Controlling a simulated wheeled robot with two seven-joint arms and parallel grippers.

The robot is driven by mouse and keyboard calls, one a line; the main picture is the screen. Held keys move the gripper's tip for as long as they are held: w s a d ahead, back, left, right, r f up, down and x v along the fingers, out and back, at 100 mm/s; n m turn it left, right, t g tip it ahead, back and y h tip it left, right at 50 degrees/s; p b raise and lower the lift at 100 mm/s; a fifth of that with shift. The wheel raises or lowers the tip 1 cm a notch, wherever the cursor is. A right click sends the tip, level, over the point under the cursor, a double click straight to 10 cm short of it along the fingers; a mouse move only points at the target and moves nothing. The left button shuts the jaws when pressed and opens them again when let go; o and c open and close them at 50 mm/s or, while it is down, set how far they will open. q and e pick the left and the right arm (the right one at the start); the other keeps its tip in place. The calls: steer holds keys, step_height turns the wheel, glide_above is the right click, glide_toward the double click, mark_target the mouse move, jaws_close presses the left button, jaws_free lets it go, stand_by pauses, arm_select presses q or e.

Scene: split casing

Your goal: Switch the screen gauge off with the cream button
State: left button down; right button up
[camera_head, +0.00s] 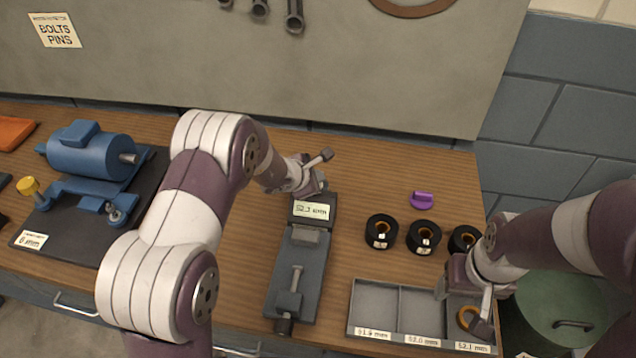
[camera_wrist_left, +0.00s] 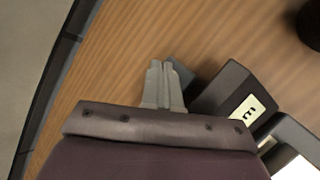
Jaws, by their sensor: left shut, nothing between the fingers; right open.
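The screen gauge (camera_head: 299,258) is a long dark grey device on the bench, with a lit pale screen (camera_head: 311,209) at its far end. The screen reads about 52.1 mm, though the digits are small. My left gripper (camera_head: 321,187) is shut and empty at the gauge's far end, just behind the screen. In the left wrist view its fingers (camera_wrist_left: 161,66) are together beside the dark screen housing (camera_wrist_left: 232,88); I cannot tell whether they touch it. The cream button is not visible in either view. My right gripper (camera_head: 477,309) is open over the right tray compartment.
A grey tray (camera_head: 396,285) with labelled compartments stands right of the gauge; an orange ring (camera_head: 467,318) lies in its right compartment. Several black rings (camera_head: 381,232) and a purple piece (camera_head: 422,200) lie behind it. A blue motor (camera_head: 92,152) stands on a dark mat at left.

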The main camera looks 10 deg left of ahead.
arm_select(q)
steer(key=shift+f+b, duration=0.35)
steer(key=shift+b, duration=0.1)
stand_by(0.3)
steer(key=shift+r+p, duration=0.4)
steer(key=shift+r, duration=0.5)
step_height(320, 180, up, 6)
steer(key=p, duration=0.4)
